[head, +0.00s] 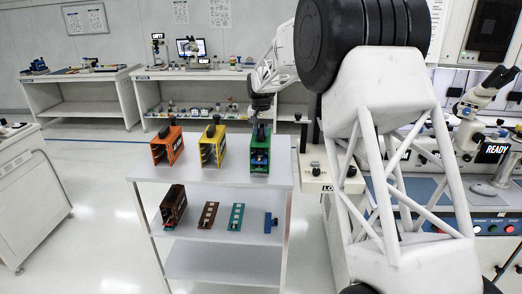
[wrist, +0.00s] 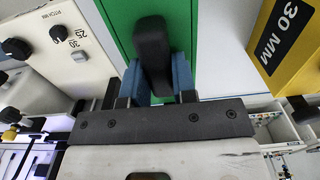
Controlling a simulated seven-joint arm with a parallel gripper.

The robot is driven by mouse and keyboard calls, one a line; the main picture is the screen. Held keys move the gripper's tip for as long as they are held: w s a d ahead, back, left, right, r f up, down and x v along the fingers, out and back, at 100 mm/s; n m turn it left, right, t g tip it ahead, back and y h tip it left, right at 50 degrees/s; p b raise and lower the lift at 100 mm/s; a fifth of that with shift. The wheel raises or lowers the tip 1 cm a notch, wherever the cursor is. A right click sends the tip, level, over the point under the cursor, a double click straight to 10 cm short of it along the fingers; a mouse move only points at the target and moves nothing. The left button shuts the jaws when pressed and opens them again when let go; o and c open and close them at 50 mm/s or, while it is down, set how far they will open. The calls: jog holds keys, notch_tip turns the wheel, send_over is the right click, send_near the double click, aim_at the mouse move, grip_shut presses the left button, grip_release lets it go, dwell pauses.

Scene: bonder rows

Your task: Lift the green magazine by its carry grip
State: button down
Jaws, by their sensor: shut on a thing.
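The green magazine (head: 260,151) stands upright at the right end of the white cart's top shelf in the head view. Its green top (wrist: 203,40) fills the upper middle of the wrist view. Its black carry grip (wrist: 151,45) stands up from that top. My gripper (wrist: 158,82) has its blue fingers on both sides of the carry grip and is shut on it. In the head view my gripper (head: 262,107) is small and sits right above the magazine. I cannot tell whether the magazine's base touches the shelf.
A yellow magazine (head: 213,145) and an orange magazine (head: 168,146) stand to the left on the white cart (head: 225,182). A brown magazine (head: 173,205) and flat strips lie on the shelf below. A machine with knobs (head: 317,170) is close on the right.

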jog(key=shift+r, duration=0.15)
jog(key=shift+r, duration=1.65)
jog(key=shift+s+d+r, duration=0.1)
jog(key=shift+s, duration=0.15)
jog(key=s+d+r, duration=0.1)
jog(key=s+d, duration=0.3)
jog(key=s, duration=1.1)
jog(key=shift+r, duration=0.15)
jog(key=shift+d, duration=0.1)
